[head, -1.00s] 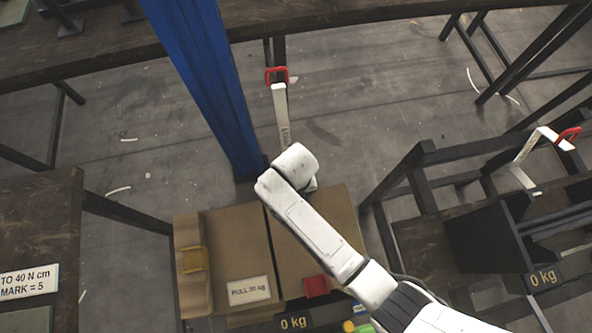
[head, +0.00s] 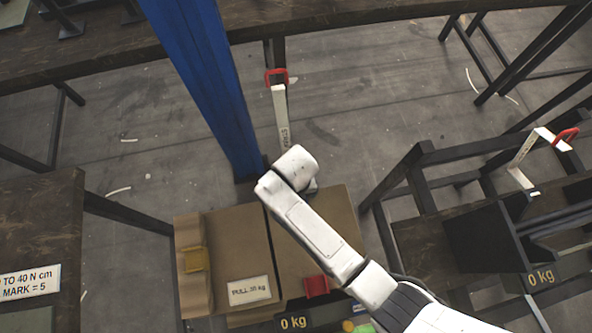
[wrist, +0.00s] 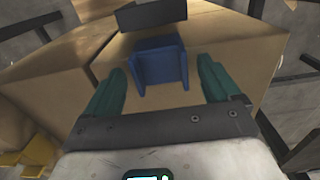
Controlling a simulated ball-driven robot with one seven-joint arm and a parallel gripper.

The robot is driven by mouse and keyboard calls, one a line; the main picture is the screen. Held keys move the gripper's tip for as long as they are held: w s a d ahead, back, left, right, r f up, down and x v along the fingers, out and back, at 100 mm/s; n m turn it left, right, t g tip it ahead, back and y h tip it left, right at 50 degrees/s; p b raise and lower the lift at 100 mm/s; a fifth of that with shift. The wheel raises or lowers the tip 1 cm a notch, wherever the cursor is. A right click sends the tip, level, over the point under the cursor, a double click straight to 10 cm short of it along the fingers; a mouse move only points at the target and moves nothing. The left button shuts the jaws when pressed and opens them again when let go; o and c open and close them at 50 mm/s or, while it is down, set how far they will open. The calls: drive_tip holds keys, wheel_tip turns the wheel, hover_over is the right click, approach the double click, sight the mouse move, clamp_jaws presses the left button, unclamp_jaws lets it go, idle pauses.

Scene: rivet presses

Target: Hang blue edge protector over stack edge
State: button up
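The blue edge protector (wrist: 158,66) is an angled blue piece in the wrist view, lying against the cardboard boxes of the stack just beyond my gripper. My gripper (wrist: 160,85) has two green fingers spread wide apart, one to each side of the protector. Whether either finger touches it I cannot tell. The stack of brown cardboard boxes (head: 232,250) stands at the bottom middle of the head view, and its edge shows in the wrist view (wrist: 60,60). In the head view my arm hides the gripper and the blue protector.
A yellow protector (head: 195,259) sits on the stack's left side and a red one (head: 316,286) near its front. A blue post (head: 205,90) rises behind the stack. Dark tables stand left (head: 40,215) and right (head: 440,240). A dark plate (wrist: 152,15) lies beyond the blue protector.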

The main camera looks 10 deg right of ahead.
wheel_tip(320, 180, up, 11)
drive_tip(key=shift+f+p, duration=0.1)
drive_tip(key=shift+p, duration=0.4)
drive_tip(key=shift+d, duration=0.1)
idle(0.7)
drive_tip(key=s+d+r+n, duration=0.1)
drive_tip(key=s+d+n, duration=0.4)
drive_tip(key=n, duration=0.7)
drive_tip(key=s+d+r+n, duration=0.2)
drive_tip(key=s+d+n, duration=0.4)
drive_tip(key=d+n, duration=0.3)
drive_tip(key=s+d+r+n+t, duration=0.1)
drive_tip(key=s+d+n, duration=0.4)
drive_tip(key=n, duration=0.9)
drive_tip(key=shift+s+d+r+n, duration=0.15)
drive_tip(key=shift+d+r, duration=0.1)
drive_tip(key=shift+d, duration=0.45)
drive_tip(key=shift+d+r+n, duration=0.15)
drive_tip(key=shift+d+r, duration=0.05)
drive_tip(key=shift+d, duration=0.5)
